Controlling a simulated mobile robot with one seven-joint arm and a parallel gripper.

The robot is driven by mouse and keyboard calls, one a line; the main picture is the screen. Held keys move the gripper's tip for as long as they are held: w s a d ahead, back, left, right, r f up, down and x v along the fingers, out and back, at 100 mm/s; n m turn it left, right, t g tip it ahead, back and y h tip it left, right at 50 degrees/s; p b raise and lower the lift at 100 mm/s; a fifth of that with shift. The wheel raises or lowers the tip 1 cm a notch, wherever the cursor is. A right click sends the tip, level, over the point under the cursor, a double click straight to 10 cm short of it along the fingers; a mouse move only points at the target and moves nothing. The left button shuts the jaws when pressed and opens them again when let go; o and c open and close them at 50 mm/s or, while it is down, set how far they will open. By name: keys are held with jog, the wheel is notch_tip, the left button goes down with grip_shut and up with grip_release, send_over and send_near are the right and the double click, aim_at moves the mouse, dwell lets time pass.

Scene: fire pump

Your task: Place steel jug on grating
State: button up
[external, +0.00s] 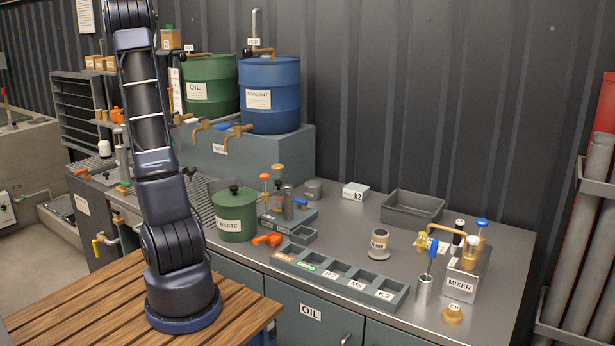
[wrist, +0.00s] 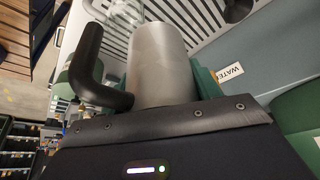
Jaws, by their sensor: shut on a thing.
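The steel jug (wrist: 160,62) is a plain grey cylinder with a black handle (wrist: 92,75) on its left in the wrist view. My gripper (wrist: 150,82) is shut on the jug, with green finger parts showing on both sides of it. The jug's far end points toward a light panel with dark slots, which looks like the grating (wrist: 205,17); I cannot tell whether they touch. In the external view a ribbed grating (external: 200,203) shows on the counter, partly behind my arm. My gripper cannot be made out there.
A green waste pot (external: 233,222) stands right of the grating. Green oil (external: 208,72) and blue coolant (external: 272,85) drums with brass taps stand behind, on a grey block. The counter's right side holds a labelled sorting tray (external: 338,277), a grey bin (external: 412,207) and a mixer (external: 462,278).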

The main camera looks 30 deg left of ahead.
jog(key=s+a+f, duration=0.1)
jog(key=s+a, duration=0.2)
jog(key=a, duration=0.3)
notch_tip(320, 180, down, 20)
jog(key=shift+w+d+r, duration=0.1)
jog(key=shift+r, duration=0.05)
dwell(0.3)
jog(key=o, duration=1.1)
jog(key=shift+o, duration=0.2)
jog(key=v, duration=1.2)
